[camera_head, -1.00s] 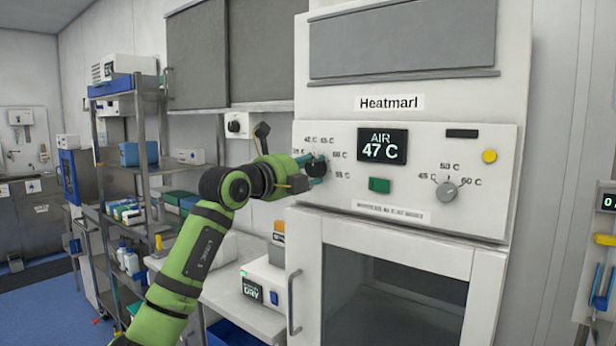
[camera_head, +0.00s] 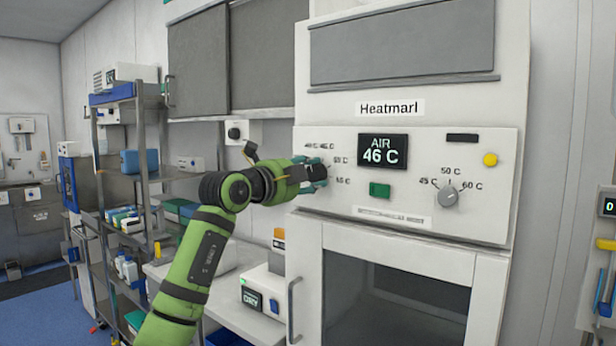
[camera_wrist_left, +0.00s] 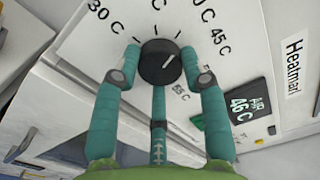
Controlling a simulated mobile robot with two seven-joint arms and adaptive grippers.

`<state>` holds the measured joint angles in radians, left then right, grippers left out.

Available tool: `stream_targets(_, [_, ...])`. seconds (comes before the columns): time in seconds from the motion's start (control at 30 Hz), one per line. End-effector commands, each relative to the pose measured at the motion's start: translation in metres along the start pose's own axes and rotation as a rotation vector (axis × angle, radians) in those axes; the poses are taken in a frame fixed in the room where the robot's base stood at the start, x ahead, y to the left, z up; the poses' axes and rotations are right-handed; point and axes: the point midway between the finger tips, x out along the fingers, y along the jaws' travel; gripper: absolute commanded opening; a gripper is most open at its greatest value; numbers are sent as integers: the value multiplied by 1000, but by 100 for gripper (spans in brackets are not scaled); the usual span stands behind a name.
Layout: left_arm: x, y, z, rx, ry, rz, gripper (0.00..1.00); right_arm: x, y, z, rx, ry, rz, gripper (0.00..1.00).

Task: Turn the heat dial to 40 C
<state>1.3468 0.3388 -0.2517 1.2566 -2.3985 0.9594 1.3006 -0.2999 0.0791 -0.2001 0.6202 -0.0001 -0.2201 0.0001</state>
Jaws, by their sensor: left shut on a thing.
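The heat dial is a black round knob (camera_head: 320,172) at the left of the white Heatmarl panel. The air display (camera_head: 382,151) reads 46 C. My right gripper is not in view.
A grey dial (camera_head: 448,196) marked 45, 50 and 60 C, a green button (camera_head: 380,190) and a yellow button (camera_head: 490,160) are on the same panel. A glass door (camera_head: 395,285) lies below it. A shelf rack (camera_head: 140,190) stands at the left.

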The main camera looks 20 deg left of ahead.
Motion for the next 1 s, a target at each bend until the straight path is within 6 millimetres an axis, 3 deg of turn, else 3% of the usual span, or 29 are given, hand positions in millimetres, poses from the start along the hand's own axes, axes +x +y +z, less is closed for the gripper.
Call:
stream_targets(0.27, [2, 5, -4, -1, 10, 13, 10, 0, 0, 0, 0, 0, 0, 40])
stream_targets(0.3, [2, 5, -5, -1, 10, 13, 47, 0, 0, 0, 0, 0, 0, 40])
stream_targets(0.37, [2, 5, -4, -1, 10, 12, 67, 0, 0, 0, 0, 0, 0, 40])
stream_targets(0.77, [-2, 1, 0, 1, 2, 3, 67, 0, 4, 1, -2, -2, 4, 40])
stream_targets(1.0, [-31, 1, -1, 5, 1, 2, 67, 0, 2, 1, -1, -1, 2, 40])
